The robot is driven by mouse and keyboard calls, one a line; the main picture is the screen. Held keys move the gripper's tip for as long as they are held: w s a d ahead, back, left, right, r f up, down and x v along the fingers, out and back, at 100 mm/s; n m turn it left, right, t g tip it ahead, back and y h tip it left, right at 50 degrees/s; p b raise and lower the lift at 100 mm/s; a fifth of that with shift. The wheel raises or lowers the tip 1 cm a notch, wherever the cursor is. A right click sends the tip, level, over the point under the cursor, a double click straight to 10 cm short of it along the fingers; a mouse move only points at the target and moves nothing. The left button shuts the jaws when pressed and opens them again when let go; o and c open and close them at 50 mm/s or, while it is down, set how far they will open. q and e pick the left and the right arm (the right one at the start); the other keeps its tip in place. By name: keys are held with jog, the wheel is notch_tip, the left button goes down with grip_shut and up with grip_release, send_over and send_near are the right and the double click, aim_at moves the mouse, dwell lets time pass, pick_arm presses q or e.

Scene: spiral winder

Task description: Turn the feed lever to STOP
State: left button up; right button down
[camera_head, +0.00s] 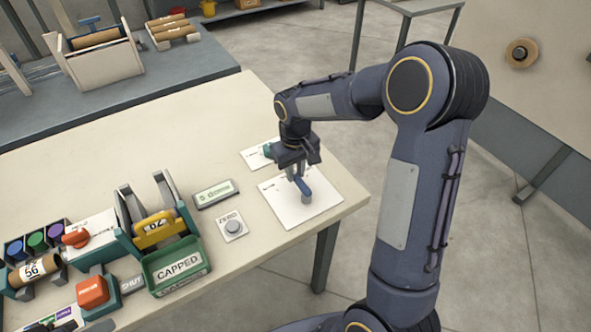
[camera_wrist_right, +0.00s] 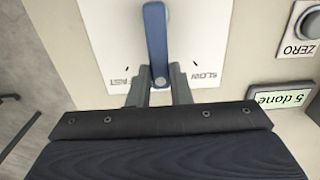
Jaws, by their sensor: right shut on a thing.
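The feed lever (camera_head: 303,188) is a blue bar on a white plate (camera_head: 322,212) near the table's right corner. My right gripper (camera_head: 294,172) is over the plate, shut on the lever's end. In the right wrist view, the blue lever (camera_wrist_right: 155,40) runs from the top edge down between the two grey fingertips (camera_wrist_right: 159,80). Its held end lies between the upside-down printed words FAST and SLOW; FAST is partly covered by a finger. I see no STOP mark. My left gripper is not in view.
A ZERO button (camera_head: 232,227) and a small display (camera_head: 214,193) are left of the plate. The display (camera_wrist_right: 274,99) reads "5 done". A green CAPPED tray (camera_head: 180,268) and a yellow-handled holder (camera_head: 158,230) stand farther left. The table's middle is clear.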

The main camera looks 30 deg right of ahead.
aim_at(295, 175)
jog(key=c, duration=1.3)
grip_release()
notch_tip(295, 175, up, 7)
jog(key=shift+r, duration=0.4)
jog(key=shift+s+r, duration=0.2)
jog(key=s+a+m+t+y, duration=0.1)
jog(key=s+t, duration=0.1)
jog(key=s, duration=0.5)
jog(key=s+a+r+m+t+y, duration=0.1)
jog(key=s+a, duration=0.1)
jog(key=s, duration=0.6)
jog(key=s+a+r+t+y, duration=0.1)
jog(key=s+t, duration=0.1)
jog(key=s, duration=0.6)
jog(key=shift+s+a+r+m+t+y, duration=0.15)
jog(key=shift+a+r+m+t+y, duration=0.15)
jog(key=shift+m+y, duration=0.1)
